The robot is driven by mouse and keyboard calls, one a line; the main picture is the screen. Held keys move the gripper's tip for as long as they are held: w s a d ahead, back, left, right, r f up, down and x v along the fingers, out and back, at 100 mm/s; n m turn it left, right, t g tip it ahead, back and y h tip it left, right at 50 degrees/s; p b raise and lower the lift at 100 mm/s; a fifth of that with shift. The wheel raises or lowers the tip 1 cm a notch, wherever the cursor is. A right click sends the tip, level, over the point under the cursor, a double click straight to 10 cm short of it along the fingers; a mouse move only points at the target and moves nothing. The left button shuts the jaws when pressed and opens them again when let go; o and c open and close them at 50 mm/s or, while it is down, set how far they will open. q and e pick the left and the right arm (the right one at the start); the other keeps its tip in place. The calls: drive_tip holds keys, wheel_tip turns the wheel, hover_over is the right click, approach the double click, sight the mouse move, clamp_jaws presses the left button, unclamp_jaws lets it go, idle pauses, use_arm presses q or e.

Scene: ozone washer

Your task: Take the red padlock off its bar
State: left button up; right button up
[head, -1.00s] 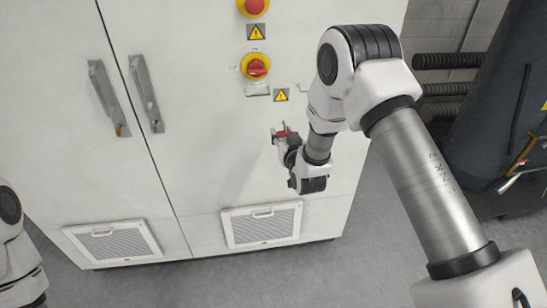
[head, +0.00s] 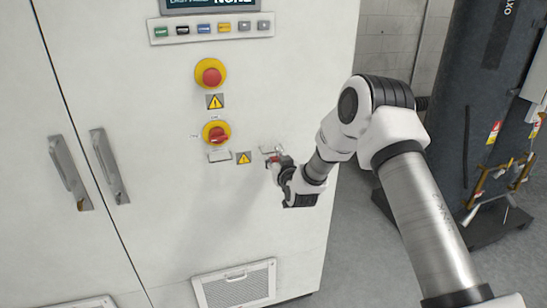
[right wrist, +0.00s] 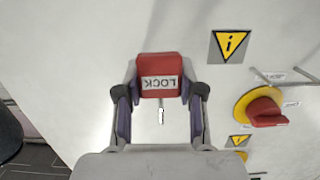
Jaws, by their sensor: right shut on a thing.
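The red padlock (right wrist: 160,70) with an upside-down LOCK label is between the two fingers of my right gripper (right wrist: 160,100) in the right wrist view. The gripper is shut on its sides. In the head view the padlock is a small red patch (head: 276,159) at the tip of my right gripper (head: 279,166), in front of the white cabinet. A thin pale bar (head: 270,150) shows just above it, right of the warning sign. I cannot tell whether the shackle is around this bar. My left gripper is out of view.
A red rotary switch on a yellow disc (head: 217,133) is left of the padlock, with a warning sign (head: 244,158) between them. A red emergency button (head: 211,75) sits higher. The cabinet (head: 170,220) has two long handles. A dark tank (head: 490,110) stands at right.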

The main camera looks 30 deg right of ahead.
drive_tip(key=f+p+v, duration=0.1)
drive_tip(key=p+v, duration=0.1)
drive_tip(key=v, duration=0.7)
drive_tip(key=shift+s+a+p, duration=0.2)
drive_tip(key=shift+s+p, duration=0.15)
drive_tip(key=shift+s, duration=0.15)
idle(0.4)
drive_tip(key=shift+f, duration=0.1)
idle(0.4)
drive_tip(key=s+a+f+n+y+b, duration=0.2)
drive_tip(key=a+f+n+y+b, duration=0.15)
drive_tip(key=a+f, duration=0.8)
drive_tip(key=s+a+r+b, duration=0.1)
drive_tip(key=s+a+b, duration=0.1)
drive_tip(key=s+a, duration=0.4)
drive_tip(key=shift+a+m, duration=0.35)
drive_tip(key=shift+a, duration=0.7)
